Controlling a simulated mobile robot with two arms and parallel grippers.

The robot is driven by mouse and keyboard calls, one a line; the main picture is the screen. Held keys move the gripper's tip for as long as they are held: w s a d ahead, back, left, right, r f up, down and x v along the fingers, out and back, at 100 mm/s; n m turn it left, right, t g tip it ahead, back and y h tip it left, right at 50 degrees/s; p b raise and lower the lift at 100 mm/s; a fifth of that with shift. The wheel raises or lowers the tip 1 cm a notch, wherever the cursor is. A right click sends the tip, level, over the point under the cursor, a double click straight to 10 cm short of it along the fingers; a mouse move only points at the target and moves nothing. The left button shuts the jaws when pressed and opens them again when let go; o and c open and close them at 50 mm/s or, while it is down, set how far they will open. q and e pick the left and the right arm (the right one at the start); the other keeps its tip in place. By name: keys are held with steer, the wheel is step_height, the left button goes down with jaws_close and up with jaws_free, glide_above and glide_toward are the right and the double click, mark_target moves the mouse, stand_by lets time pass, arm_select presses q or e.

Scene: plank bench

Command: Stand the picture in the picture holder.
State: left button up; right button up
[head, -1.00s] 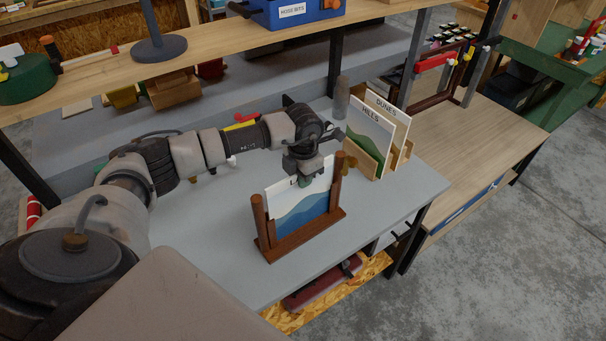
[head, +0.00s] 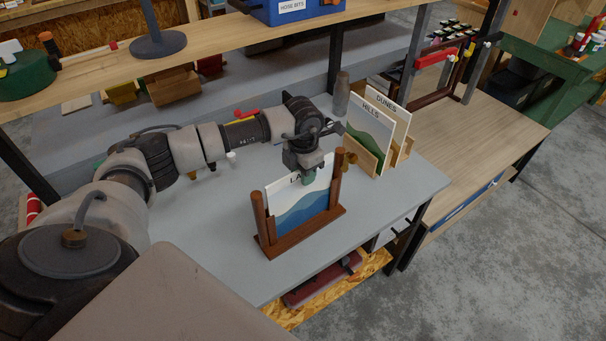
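The picture (head: 300,204), a white card with blue waves and partly covered lettering beginning "LA", stands upright in the brown wooden picture holder (head: 310,234). It sits between the holder's two round posts, its lower edge behind the front rail. My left gripper (head: 308,178) is at the picture's top edge, with a greenish fingertip in front of the card covering part of the lettering. The other finger is hidden, so I cannot tell whether it grips the card or is open around it. My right gripper is not in view.
Two more pictures, "HILLS" (head: 370,134) and "DUNES" (head: 399,124), stand in wooden stands behind to the right. A grey cylinder (head: 341,94) stands near them. The grey bench top (head: 380,212) is clear right of the holder. A plank shelf (head: 220,44) runs along the back.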

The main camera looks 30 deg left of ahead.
arm_select(q)
step_height(320, 180, up, 10)
steer(key=b, duration=0.3)
steer(key=shift+f, duration=0.15)
steer(key=shift+r, duration=0.7)
steer(key=shift+s+a, duration=0.1)
